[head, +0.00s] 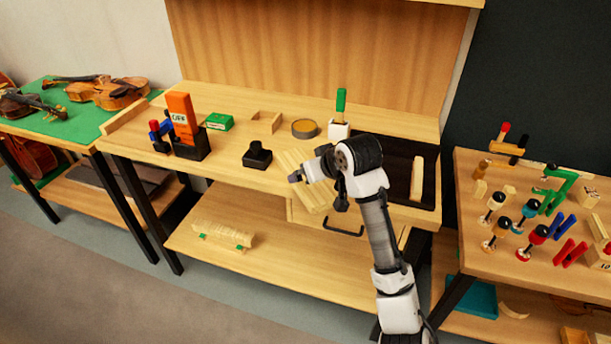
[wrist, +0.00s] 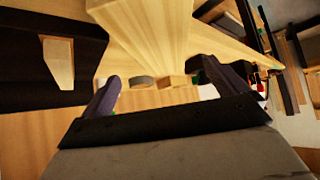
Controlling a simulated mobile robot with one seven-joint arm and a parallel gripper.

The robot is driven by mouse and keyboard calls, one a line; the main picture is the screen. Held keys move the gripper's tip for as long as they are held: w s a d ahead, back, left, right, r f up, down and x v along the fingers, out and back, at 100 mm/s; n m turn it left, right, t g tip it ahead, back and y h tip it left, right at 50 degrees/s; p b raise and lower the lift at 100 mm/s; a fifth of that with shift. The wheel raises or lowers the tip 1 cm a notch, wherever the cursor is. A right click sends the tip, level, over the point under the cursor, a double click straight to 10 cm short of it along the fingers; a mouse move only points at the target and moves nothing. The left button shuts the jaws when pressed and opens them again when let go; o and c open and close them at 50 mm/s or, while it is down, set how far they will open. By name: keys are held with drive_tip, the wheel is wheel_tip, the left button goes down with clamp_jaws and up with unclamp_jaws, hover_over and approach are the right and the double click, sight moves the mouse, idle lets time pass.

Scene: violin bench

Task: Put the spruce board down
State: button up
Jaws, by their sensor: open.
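The spruce board (head: 312,196) is pale and long, with lengthwise lines. In the head view it lies at a slant at the front edge of the workbench (head: 240,168), beneath my gripper (head: 300,176). The wrist view shows the board (wrist: 145,28) large at the top, just beyond my open fingertips (wrist: 158,80). The fingers are apart with no board clamped between them. My wrist hides part of the board in the head view. I cannot tell whether the board is fully flat on the bench or touches a finger.
A black clamp-like block (head: 257,156), a round tin (head: 305,128) and a green-handled tool in a white cup (head: 340,115) stand nearby. A dark recess (head: 395,165) holding a pale piece (head: 417,178) lies to the right.

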drive_tip(key=shift+p+x, duration=1)
drive_tip(key=shift+x, duration=2.15)
drive_tip(key=shift+s+a, duration=0.1)
drive_tip(key=shift+a, duration=0.05)
drive_tip(key=shift+c, duration=0.5)
drive_tip(key=shift+r, duration=0.1)
drive_tip(key=c, duration=1.2)
